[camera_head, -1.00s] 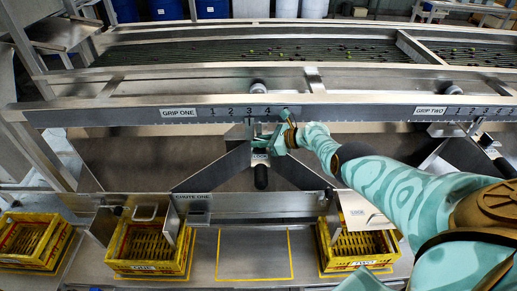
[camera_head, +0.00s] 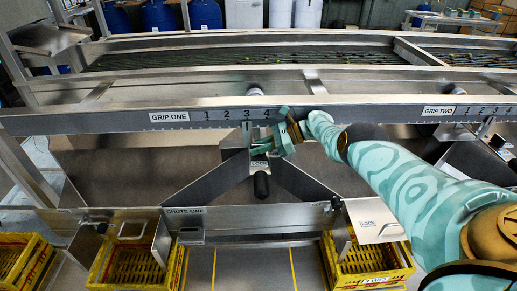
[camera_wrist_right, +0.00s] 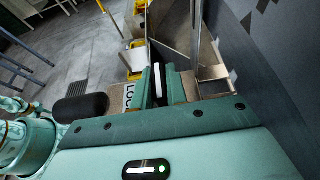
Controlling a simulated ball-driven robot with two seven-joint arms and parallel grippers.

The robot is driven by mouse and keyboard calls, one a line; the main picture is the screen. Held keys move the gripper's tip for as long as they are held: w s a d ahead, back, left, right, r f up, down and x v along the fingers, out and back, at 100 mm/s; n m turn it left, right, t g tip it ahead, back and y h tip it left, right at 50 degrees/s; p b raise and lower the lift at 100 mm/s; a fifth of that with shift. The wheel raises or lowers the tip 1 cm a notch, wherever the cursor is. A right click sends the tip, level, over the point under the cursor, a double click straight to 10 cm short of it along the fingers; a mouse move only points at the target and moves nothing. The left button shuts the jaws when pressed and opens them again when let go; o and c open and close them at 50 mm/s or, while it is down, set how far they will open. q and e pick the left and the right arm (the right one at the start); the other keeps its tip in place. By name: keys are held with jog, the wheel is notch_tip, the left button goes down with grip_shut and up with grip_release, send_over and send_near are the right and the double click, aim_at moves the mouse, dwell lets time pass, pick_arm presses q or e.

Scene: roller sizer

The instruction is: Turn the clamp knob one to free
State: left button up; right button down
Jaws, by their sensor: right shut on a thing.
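The clamp of grip one hangs below the rail, with a LOCK label (camera_head: 259,163) and a black handle (camera_head: 261,185) under it. My right gripper (camera_head: 269,148) is at the clamp, just above and right of the LOCK label. It is shut on clamp knob one, which the fingers mostly hide. In the right wrist view the fingers (camera_wrist_right: 160,84) close around a narrow pale and dark piece, beside the LOCK label (camera_wrist_right: 129,96) and the black handle (camera_wrist_right: 80,108). My left gripper is not in view.
A rail with the GRIP ONE scale (camera_head: 236,114) runs just above the gripper. CHUTE ONE (camera_head: 184,211) and its slanted metal plates lie below. Yellow crates (camera_head: 372,262) stand at the front. A second clamp sits at the right under GRIP TWO (camera_head: 438,111).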

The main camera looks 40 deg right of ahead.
jog(key=shift+w+r, duration=0.1)
jog(key=shift+r, duration=0.05)
jog(key=c, duration=1.4)
grip_release()
